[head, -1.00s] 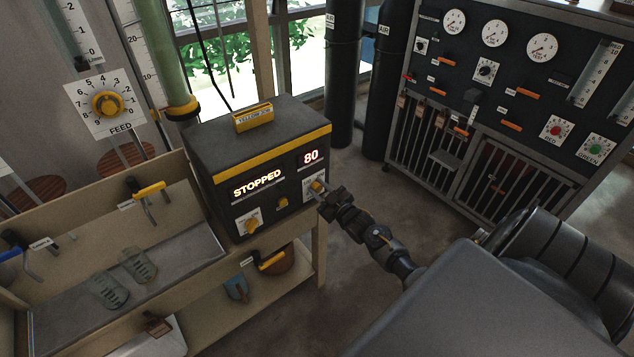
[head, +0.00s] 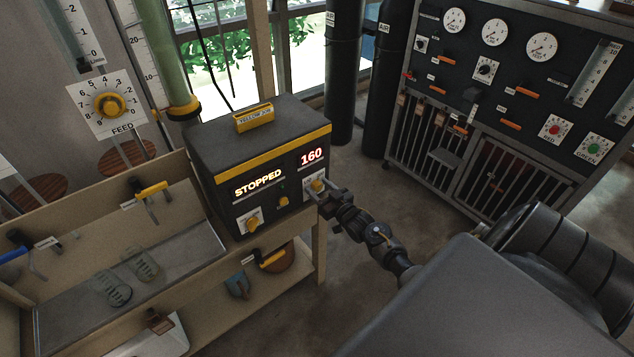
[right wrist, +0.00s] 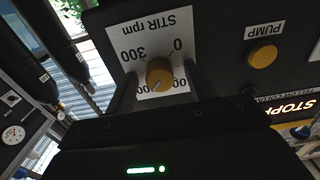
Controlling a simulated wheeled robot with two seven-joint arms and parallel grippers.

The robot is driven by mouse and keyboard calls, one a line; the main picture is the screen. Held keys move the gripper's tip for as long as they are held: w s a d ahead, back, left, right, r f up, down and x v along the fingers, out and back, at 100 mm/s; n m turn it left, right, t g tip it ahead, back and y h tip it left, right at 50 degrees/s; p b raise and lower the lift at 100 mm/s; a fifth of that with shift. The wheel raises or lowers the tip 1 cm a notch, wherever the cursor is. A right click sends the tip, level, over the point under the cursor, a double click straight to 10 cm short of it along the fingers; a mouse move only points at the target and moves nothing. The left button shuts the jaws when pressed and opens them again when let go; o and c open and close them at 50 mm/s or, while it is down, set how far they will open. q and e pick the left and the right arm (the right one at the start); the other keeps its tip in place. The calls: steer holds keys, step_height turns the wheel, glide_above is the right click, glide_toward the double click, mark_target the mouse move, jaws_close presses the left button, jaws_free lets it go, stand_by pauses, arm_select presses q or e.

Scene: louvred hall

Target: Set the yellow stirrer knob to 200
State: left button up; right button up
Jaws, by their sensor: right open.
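The yellow stirrer knob (head: 318,185) sits on the front right of the dark box with a yellow stripe (head: 262,160). The box's displays read STOPPED (head: 258,184) and 160 (head: 312,156). In the right wrist view the knob (right wrist: 159,73) sits on a white STIR rpm plate (right wrist: 148,42), with 0 and 300 legible and other numbers partly hidden. My right gripper (head: 316,195) is open at the knob. In the right wrist view its two fingers stand on either side of the knob, apart from it as far as I can see. My left gripper is not in view.
A yellow PUMP button (right wrist: 262,56) is beside the STIR plate. Another yellow knob (head: 252,225) is on the box's lower left. A bench with a tray (head: 180,262) is at left. A gauge panel (head: 515,90) stands at right, with open floor between.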

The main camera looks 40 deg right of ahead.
steer(key=shift+s+p, duration=0.3)
steer(key=shift+s, duration=0.15)
steer(key=s+p, duration=0.2)
steer(key=s, duration=0.4)
steer(key=shift+p, duration=0.3)
steer(key=s+b, duration=0.1)
steer(key=s, duration=0.9)
steer(key=shift+s+a+b, duration=0.15)
steer(key=shift+s+b, duration=0.25)
stand_by(0.3)
